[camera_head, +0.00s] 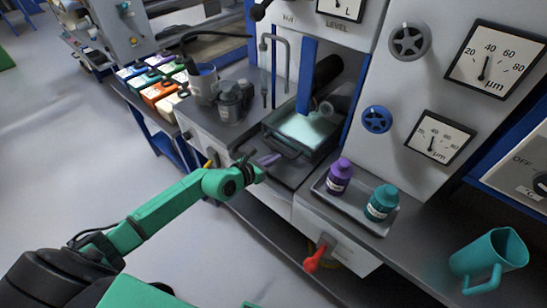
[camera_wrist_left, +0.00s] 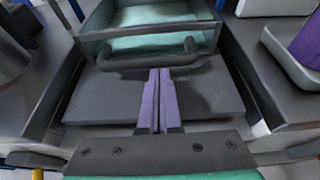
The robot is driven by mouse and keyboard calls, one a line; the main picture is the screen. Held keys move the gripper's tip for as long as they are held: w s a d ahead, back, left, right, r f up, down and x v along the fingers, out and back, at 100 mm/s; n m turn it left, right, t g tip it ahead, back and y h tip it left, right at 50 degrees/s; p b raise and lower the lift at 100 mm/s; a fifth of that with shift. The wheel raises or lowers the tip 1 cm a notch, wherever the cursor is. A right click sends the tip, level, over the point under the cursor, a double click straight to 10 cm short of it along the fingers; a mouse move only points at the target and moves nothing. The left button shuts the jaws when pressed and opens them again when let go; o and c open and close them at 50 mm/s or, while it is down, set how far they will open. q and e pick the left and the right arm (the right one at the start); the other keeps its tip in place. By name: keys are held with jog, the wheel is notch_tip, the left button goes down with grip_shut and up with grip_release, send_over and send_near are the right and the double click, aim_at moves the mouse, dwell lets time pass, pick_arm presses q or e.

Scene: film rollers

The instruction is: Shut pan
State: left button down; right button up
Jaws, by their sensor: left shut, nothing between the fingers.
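The pan (camera_head: 322,151) is a dark rectangular tray with pale teal liquid in it, below the rollers in the machine's bay. It sticks out toward me over a dark ledge. Its front wall and bar handle (camera_wrist_left: 150,62) show in the left wrist view. My left gripper (camera_head: 270,159) has purple fingers, shut together and empty. It is just in front of the pan, and in the left wrist view the fingertips (camera_wrist_left: 159,72) point at the middle of the handle. I cannot tell whether they touch it. My right gripper is not in view.
A grey tray (camera_head: 324,189) with a purple bottle (camera_head: 339,177) and a teal bottle (camera_head: 382,202) stands right of the pan. A dark jar (camera_head: 230,101) stands left of it. A red lever (camera_head: 316,257) sticks out below. A teal jug (camera_head: 489,260) is far right.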

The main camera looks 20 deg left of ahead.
aim_at(290, 143)
pick_arm(q)
jog(key=shift+w, duration=0.1)
jog(key=w+d, duration=0.1)
jog(key=w, duration=0.1)
jog(key=w+b, duration=0.1)
jog(key=w, duration=0.1)
jog(key=w+d+b, duration=0.1)
jog(key=w, duration=0.1)
jog(key=shift+w+d, duration=0.3)
jog(key=shift+d, duration=0.05)
jog(key=shift+w+d, duration=0.1)
jog(key=shift+w, duration=0.25)
jog(key=shift+r, duration=0.25)
